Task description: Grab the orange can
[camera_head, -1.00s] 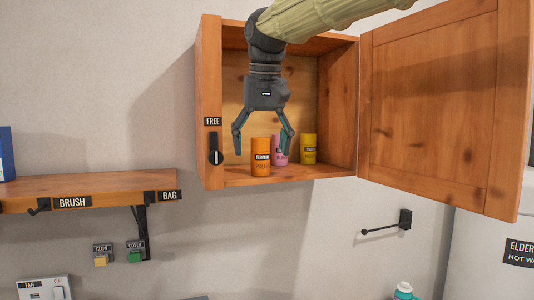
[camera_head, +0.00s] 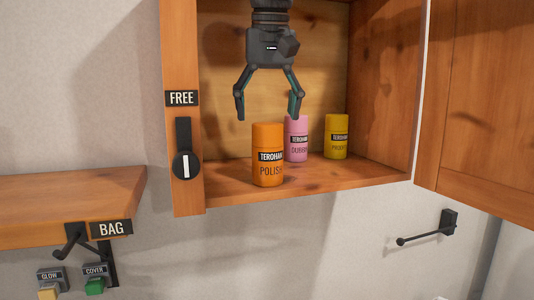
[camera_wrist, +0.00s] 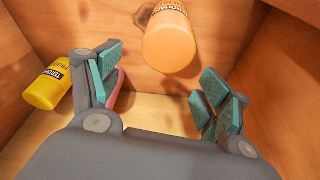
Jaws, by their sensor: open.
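The orange can (camera_head: 267,160), labelled POLISH, stands upright near the front edge of the cabinet floor. My gripper (camera_head: 268,110) is open, pointing down, with its fingertips just above the orange can's top and spread to either side of it in the head view. In the wrist view the orange can (camera_wrist: 170,40) shows at the top middle, beyond the open fingers (camera_wrist: 160,95), and nothing is between the fingers' pads. I cannot tell the exact depth between fingers and can.
A pink can (camera_head: 297,142) stands just behind and right of the orange one, and a yellow can (camera_head: 336,138) farther right. The wooden cabinet (camera_head: 183,60) has a left side wall close by. Its door (camera_head: 480,110) hangs open at right.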

